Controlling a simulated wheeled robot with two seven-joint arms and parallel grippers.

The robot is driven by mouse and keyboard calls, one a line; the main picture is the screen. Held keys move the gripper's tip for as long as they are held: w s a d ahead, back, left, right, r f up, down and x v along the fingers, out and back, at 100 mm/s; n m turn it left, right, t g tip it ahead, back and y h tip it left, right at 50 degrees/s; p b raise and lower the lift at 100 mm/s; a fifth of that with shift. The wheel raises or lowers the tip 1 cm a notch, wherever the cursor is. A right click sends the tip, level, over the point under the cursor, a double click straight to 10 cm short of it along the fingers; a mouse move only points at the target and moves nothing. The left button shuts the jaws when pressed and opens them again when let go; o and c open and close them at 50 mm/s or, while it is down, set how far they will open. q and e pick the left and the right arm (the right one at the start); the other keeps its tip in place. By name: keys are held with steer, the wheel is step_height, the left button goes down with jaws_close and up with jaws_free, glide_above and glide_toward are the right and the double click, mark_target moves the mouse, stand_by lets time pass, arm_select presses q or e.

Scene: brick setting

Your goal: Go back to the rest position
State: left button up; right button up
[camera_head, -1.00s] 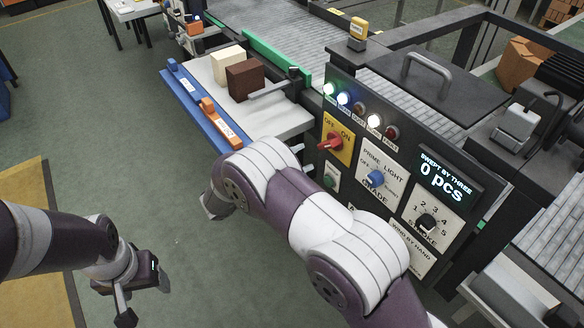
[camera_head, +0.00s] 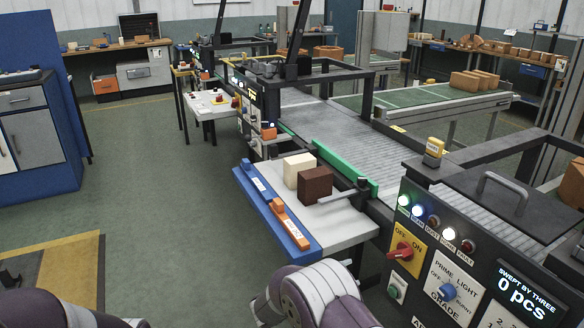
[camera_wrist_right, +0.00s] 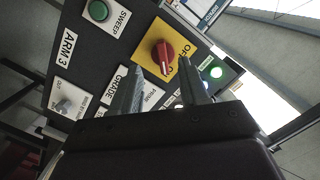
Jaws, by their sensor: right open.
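My right arm (camera_head: 320,296) enters the head view at the bottom centre, beside the control panel (camera_head: 478,262). In the right wrist view my right gripper (camera_wrist_right: 158,78) has its two fingers apart with nothing between them. The panel's red switch (camera_wrist_right: 164,56) shows beyond the fingers, and a green button (camera_wrist_right: 99,10) is at the upper left. My left arm (camera_head: 50,308) shows only as a link at the bottom left of the head view; its gripper is out of view.
A cream brick (camera_head: 297,169) and a brown brick (camera_head: 315,185) stand on a pale shelf (camera_head: 330,232) with a blue front rail (camera_head: 262,208). A roller conveyor (camera_head: 362,150) runs behind. The panel display (camera_head: 522,291) reads 0 pcs. Green floor (camera_head: 150,180) is open at left.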

steer(key=w+a+f+n+t+y, duration=0.35)
steer(key=a+f+n+y, duration=0.25)
steer(key=a+n+y, duration=0.3)
steer(key=s+a+n+g+y+p, duration=0.2)
steer(key=s+n+g+y+p, duration=0.1)
steer(key=s+n+y, duration=0.25)
steer(key=s+d+r+n+g+y+p, duration=0.1)
steer(key=s+d+r+n+g+p, duration=0.2)
steer(key=s, duration=0.7)
steer(key=s+d+r+n+g+p, duration=0.1)
steer(key=s+d+r+n+g, duration=0.35)
steer(key=s, duration=0.65)
steer(key=s+d+r+t+p, duration=0.1)
steer(key=s+d+r+p, duration=0.1)
steer(key=r, duration=0.5)
steer(key=shift+s+d+r, duration=0.25)
steer(key=shift+d+r, duration=0.1)
steer(key=shift+d, duration=0.4)
